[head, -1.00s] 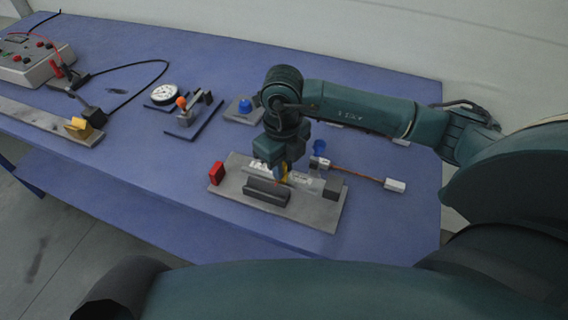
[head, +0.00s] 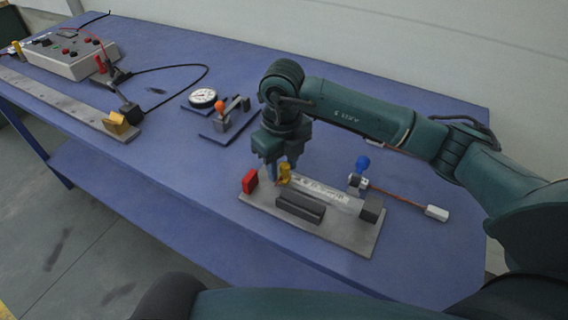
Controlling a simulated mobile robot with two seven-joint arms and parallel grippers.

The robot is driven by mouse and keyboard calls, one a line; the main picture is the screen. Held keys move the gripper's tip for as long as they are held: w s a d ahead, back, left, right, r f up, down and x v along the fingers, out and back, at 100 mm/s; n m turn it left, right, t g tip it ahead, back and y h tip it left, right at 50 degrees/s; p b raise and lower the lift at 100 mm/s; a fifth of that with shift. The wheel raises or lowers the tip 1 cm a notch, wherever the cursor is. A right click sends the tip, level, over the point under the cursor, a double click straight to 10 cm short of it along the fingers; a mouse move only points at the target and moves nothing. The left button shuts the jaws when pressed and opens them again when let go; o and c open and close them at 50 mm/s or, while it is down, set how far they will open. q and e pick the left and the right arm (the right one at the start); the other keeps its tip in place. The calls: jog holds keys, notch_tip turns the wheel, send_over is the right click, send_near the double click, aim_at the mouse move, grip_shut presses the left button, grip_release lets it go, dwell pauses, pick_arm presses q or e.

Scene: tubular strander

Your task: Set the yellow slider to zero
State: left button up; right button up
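The yellow slider (head: 285,174) stands near the left end of a pale marked scale bar (head: 325,191) on a grey base plate (head: 345,240). A red block (head: 250,181) sits just left of it, with a small gap between. My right gripper (head: 281,170) points down at the slider, with its fingertips around or right beside it. The fingers partly hide the slider, and I cannot tell if they clamp it. My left gripper is not in view.
A dark bar (head: 300,207) lies in front of the scale, and a dark block (head: 372,208) at its right end. A blue-knobbed part (head: 362,168) with a cable stands behind. A dial gauge (head: 203,98), an orange-knobbed lever (head: 221,108) and a yellow block (head: 116,122) are left.

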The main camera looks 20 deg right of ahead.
aim_at(283, 164)
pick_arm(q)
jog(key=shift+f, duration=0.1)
pick_arm(e)
jog(key=shift+o, duration=0.2)
jog(key=shift+s+d, duration=0.1)
jog(key=shift+r, duration=0.15)
pick_arm(q)
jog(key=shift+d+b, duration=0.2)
jog(key=shift+b, duration=0.35)
pick_arm(e)
notch_tip(283, 164, up, 13)
